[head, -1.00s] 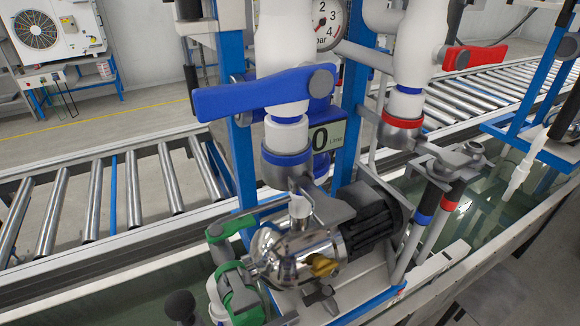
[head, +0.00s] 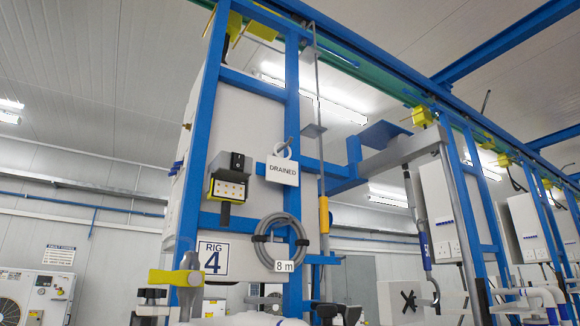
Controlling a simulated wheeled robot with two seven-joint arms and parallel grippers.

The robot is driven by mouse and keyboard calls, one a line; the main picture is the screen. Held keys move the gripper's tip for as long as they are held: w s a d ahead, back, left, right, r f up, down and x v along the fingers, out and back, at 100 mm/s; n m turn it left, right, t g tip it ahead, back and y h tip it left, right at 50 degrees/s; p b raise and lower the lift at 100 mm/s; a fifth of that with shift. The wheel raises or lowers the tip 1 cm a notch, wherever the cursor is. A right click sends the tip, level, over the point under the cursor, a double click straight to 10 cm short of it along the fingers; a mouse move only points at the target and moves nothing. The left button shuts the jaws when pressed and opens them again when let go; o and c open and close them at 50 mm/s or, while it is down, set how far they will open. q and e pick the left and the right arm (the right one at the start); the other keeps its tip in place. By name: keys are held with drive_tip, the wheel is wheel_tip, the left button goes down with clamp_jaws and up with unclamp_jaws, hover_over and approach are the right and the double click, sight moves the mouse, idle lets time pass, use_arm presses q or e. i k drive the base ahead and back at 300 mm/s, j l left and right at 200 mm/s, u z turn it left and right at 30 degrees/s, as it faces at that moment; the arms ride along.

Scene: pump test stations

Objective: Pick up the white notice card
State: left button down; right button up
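The white notice card (head: 282,171) reads "DRAINED". It hangs by a light ring or hook at its top edge, against the blue frame (head: 292,90) of the rig, right of a dark box with a yellow face (head: 229,189). Its face is turned towards me and nothing covers it. I cannot make out either of my grippers in the head view.
Below the card hangs a coiled grey hose (head: 281,243) with an "8 m" tag (head: 284,266). A "RIG 4" sign (head: 214,259) is at its left. A yellow lever (head: 176,277) stands out low at left. A grey horizontal arm (head: 402,151) extends right of the card.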

sight(279, 169)
drive_tip(key=i+l+u, duration=0.15)
drive_tip(key=l+u, duration=0.3)
drive_tip(key=i+l+u, duration=0.1)
drive_tip(key=l+u, duration=0.15)
drive_tip(key=u, duration=0.2)
drive_tip(key=l+u, duration=0.85)
drive_tip(key=k+l+u, duration=0.1)
drive_tip(key=l+u, duration=0.35)
drive_tip(key=k+l+u, duration=0.1)
drive_tip(key=l+u, duration=0.15)
drive_tip(key=u, duration=0.2)
drive_tip(key=k+l+u, duration=0.2)
drive_tip(key=u, duration=0.2)
drive_tip(key=l, duration=0.1)
